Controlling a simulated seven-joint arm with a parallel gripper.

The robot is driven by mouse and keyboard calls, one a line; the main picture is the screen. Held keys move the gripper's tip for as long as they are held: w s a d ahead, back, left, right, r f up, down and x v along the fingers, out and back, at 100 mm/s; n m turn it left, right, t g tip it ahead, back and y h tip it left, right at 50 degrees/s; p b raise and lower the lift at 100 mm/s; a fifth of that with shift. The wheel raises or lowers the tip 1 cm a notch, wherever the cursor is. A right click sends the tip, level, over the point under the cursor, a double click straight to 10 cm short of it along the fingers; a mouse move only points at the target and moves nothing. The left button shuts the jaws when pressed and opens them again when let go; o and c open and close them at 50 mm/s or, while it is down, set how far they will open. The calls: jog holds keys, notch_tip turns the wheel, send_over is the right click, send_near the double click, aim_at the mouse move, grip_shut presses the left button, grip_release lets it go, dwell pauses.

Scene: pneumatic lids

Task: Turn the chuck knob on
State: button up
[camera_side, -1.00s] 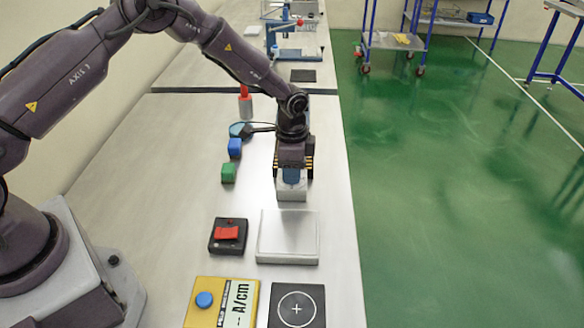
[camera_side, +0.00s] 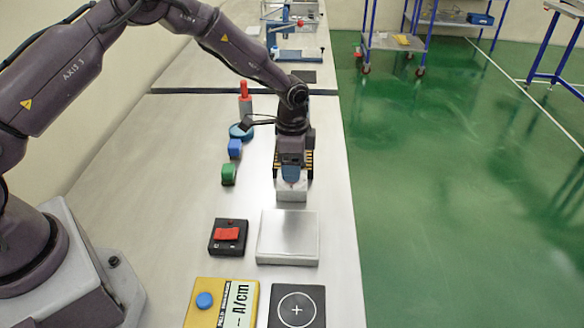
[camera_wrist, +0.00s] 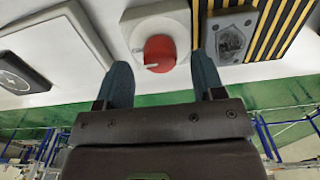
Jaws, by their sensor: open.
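A red round knob (camera_wrist: 160,52) with a white pointer line sits on a round light base on a pale box (camera_wrist: 150,25) in the wrist view. The box (camera_side: 291,195) also shows in the side view, below my gripper, where the gripper hides the knob. My gripper (camera_wrist: 163,66) is open in the wrist view, with one blue-grey finger on each side of the knob. I cannot tell whether the fingers touch it. In the side view my gripper (camera_side: 291,177) points down at the box.
A bare pale plate (camera_side: 288,238) lies just nearer. A black box with a red switch (camera_side: 229,235), a yellow meter box (camera_side: 220,305) and a black plate with a circle (camera_side: 298,308) are close by.

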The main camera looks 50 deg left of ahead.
notch_tip(320, 180, up, 11)
dwell(0.3)
jog(key=s+r+n+t, duration=0.2)
jog(key=s+r, duration=0.4)
jog(key=s, duration=0.3)
jog(key=s+a+r+n+t, duration=0.1)
jog(key=s+r+n, duration=0.3)
jog(key=s, duration=0.6)
jog(key=s+a+r+n+t, duration=0.1)
jog(key=s+r+n+t, duration=0.1)
jog(key=s+r, duration=0.6)
jog(key=shift+s+n+t, duration=0.3)
jog(key=shift+s+n, duration=0.3)
jog(key=shift+s, duration=0.55)
